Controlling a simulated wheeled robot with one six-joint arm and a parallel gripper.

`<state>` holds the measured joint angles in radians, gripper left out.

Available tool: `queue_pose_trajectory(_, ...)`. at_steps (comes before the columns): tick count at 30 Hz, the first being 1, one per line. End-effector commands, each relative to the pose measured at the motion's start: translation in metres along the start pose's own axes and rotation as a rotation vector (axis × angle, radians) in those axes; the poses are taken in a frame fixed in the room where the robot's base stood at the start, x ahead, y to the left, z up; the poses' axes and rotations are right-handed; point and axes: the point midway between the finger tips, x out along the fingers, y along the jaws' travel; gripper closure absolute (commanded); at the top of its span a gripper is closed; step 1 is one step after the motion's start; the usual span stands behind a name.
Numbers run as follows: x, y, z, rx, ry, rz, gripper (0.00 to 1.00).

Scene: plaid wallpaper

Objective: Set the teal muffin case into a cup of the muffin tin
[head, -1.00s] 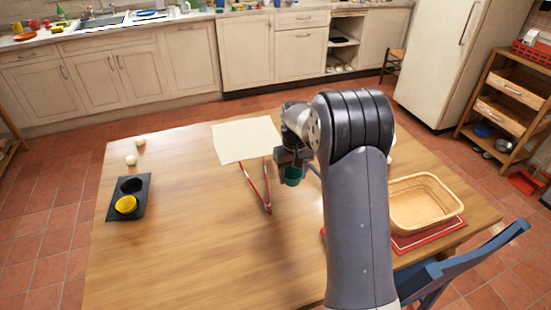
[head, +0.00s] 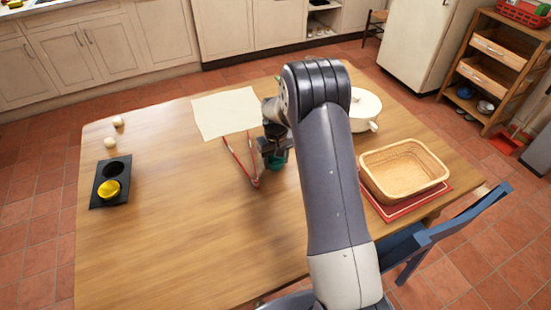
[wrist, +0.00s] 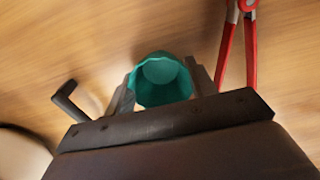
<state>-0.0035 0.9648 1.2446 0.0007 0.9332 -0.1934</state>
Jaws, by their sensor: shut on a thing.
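The teal muffin case (head: 278,161) is held in my gripper (head: 277,158) near the middle of the table. In the wrist view the teal muffin case (wrist: 160,80) sits between the two fingers of my gripper (wrist: 162,85), with its opening showing. The dark muffin tin (head: 98,196) lies at the left of the table, well apart from my gripper. It has two cups: the far one is empty, and the near one holds a yellow case (head: 109,190). Whether the teal case touches the table is hard to tell.
Red tongs (head: 238,163) lie just left of my gripper. A pale sheet (head: 225,112) lies behind them. Two small eggs or balls (head: 110,142) lie beyond the tin. A white pot (head: 365,105) and a wicker basket (head: 405,190) on a red mat stand right. The table between gripper and tin is mostly clear.

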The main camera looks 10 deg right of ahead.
Motion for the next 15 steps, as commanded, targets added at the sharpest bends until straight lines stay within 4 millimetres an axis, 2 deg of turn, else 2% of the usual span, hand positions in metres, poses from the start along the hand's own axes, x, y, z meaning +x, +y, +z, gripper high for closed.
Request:
queue_pose_trajectory(9, 0.0038, 0.0001, -0.0003, 0.000, 0.001, 0.000, 0.68)
queue_pose_trajectory(10, 0.0028, 0.0001, -0.0004, 0.000, 0.001, 0.000, 0.45)
queue_pose_trajectory(15, 0.0021, 0.0001, -0.0003, 0.000, 0.001, 0.000, 0.31)
